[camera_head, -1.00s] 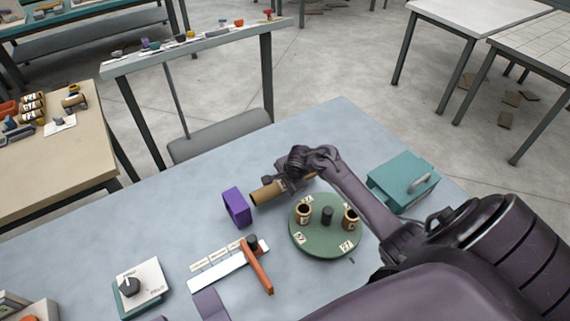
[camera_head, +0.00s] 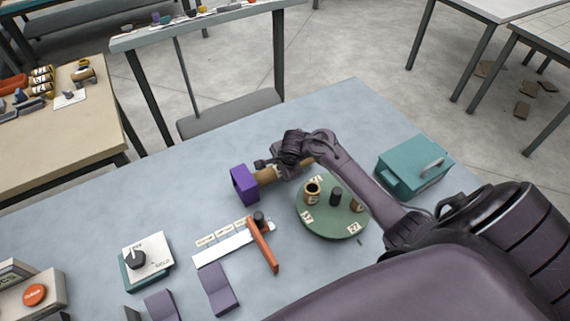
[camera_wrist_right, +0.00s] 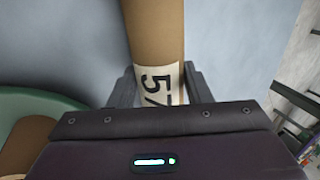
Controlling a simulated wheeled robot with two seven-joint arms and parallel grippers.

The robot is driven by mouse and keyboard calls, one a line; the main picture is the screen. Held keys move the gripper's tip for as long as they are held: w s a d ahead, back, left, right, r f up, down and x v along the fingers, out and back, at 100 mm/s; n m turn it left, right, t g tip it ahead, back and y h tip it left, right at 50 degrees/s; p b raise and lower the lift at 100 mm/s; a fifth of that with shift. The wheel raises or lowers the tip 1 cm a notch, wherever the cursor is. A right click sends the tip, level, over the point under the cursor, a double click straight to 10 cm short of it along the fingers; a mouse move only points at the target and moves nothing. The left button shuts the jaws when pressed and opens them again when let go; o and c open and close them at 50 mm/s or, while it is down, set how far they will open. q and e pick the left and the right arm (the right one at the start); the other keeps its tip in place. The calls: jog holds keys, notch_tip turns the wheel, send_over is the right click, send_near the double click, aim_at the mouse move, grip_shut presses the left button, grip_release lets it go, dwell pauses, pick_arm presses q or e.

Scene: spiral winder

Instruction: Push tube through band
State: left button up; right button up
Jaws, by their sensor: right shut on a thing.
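The purple square band (camera_head: 243,185) stands upright on the table. The brown cardboard tube (camera_head: 267,176) lies level, its left end at the band's right side and seemingly entering it; how deep is hard to tell. My right gripper (camera_head: 281,170) is shut on the tube at its right part. In the right wrist view the tube (camera_wrist_right: 153,35) runs up out of frame between the fingers (camera_wrist_right: 157,88), with a white "57" label (camera_wrist_right: 156,86) between them. The band does not show in that view. My left gripper is not in view.
A green turntable (camera_head: 330,229) with tubes and a dark post is close to my right forearm. A teal box (camera_head: 414,167) stands at right. A white strip with an orange lever (camera_head: 262,245), purple blocks (camera_head: 216,287) and a dial box (camera_head: 147,260) lie in front and left.

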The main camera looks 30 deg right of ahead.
aim_at(265, 175)
jog(key=shift+w+a+b, duration=0.2)
jog(key=shift+a+b, duration=1.15)
jog(key=shift+a, duration=1.55)
jog(key=shift+f, duration=0.4)
jog(key=o, duration=1.1)
jog(key=shift+f, duration=0.1)
jog(key=p+v, duration=0.2)
jog(key=v, duration=0.5)
jog(key=shift+s+r, duration=0.2)
jog(key=shift+r, duration=0.25)
